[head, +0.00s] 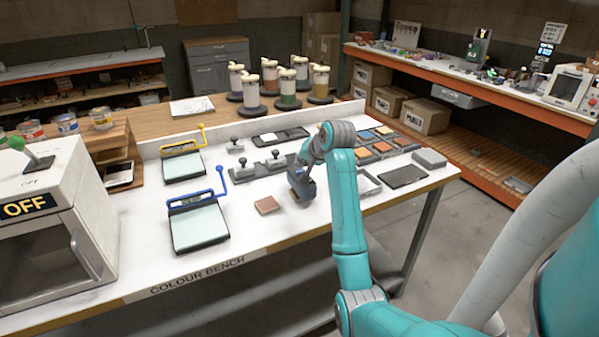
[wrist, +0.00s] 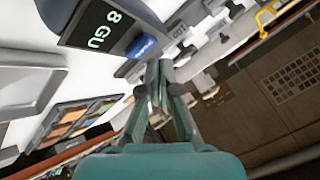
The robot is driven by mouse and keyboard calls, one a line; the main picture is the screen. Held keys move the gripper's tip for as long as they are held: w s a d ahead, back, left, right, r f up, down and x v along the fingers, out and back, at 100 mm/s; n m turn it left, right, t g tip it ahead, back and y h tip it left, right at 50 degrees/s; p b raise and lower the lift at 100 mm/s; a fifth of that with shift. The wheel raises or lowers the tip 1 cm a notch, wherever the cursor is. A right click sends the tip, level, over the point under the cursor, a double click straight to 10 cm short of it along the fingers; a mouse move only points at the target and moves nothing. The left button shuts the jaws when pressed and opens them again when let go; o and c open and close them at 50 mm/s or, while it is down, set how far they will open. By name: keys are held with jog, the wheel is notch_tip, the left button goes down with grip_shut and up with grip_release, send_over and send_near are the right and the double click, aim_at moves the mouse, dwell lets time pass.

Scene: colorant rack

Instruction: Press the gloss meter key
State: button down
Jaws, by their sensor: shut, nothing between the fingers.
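The gloss meter (wrist: 98,32) shows in the upper left of the wrist view as a dark body with a lit display reading 8 GU. Its blue key (wrist: 142,46) sits at the end beside the display. My gripper (wrist: 160,66) is shut and empty, its fingertips close to the key. I cannot tell whether they touch it. In the head view, a dark blue-grey body, seemingly the gloss meter (head: 301,187), stands on the bench just below my wrist. My gripper is hard to make out there, mostly hidden by my arm.
A brown tile (head: 267,205) lies left of the meter on the white bench (head: 275,250). Blue-handled (head: 200,226) and yellow-handled (head: 184,165) pads stand further left. A grey stamp-like block (head: 276,158), colour swatches (head: 375,144) and a dark plate (head: 403,177) are nearby.

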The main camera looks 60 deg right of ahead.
aim_at(301, 172)
jog(key=shift+r, duration=0.1)
jog(key=shift+r, duration=2.4)
